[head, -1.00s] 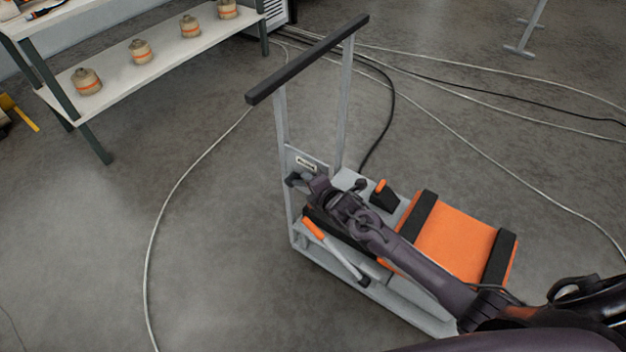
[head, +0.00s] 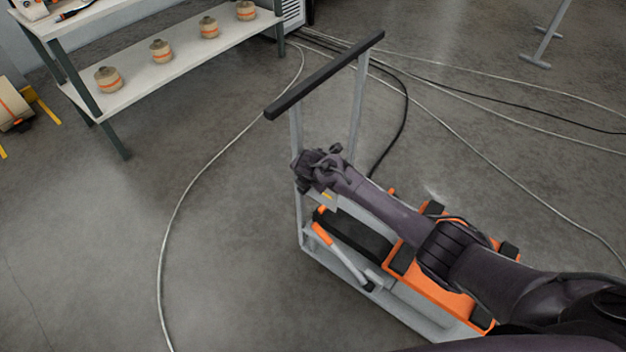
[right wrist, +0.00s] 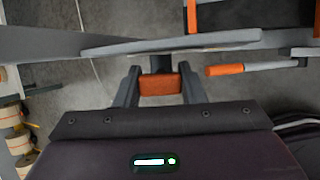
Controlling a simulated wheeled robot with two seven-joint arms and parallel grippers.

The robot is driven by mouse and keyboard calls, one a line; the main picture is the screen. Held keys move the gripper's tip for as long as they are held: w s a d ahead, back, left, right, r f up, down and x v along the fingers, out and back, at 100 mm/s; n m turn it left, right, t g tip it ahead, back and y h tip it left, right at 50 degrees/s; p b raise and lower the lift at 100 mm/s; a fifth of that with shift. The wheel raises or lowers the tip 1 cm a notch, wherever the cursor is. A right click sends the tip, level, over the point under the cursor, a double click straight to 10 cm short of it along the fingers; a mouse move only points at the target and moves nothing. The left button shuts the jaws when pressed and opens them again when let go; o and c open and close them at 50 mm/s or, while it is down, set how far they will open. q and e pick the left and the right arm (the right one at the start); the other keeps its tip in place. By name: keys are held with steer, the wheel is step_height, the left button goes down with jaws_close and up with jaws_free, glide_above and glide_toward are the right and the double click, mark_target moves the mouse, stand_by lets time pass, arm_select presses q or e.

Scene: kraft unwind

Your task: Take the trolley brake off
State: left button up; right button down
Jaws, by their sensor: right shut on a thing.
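The trolley (head: 350,262) has a light grey deck and an upright frame with a black push bar (head: 325,75). My right arm reaches over it, and my right gripper (head: 312,168) is at the frame's uprights, below the push bar. In the right wrist view, the gripper (right wrist: 160,88) is shut on a small orange grip (right wrist: 160,85), with a finger on either side. A dark stem rises behind this grip, but I cannot tell what it joins. A separate grey lever with an orange handle (head: 322,234) lies slanted along the deck's near side; it also shows in the right wrist view (right wrist: 226,70).
An orange case with black bands (head: 415,285) is on the deck, partly hidden by my arm. A shelf (head: 180,68) with several tan rolls stands at the upper left. Cables (head: 400,120) lie on the floor behind the trolley; the floor to its left is mostly clear.

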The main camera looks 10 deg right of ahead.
stand_by(0.3)
steer(key=c, duration=0.9)
jaws_free()
steer(key=shift+w, duration=0.1)
steer(key=p+v, duration=0.1)
steer(key=v, duration=0.6)
steer(key=shift+s+a+r, duration=0.1)
steer(key=shift+s+r, duration=0.1)
steer(key=shift+r, duration=0.15)
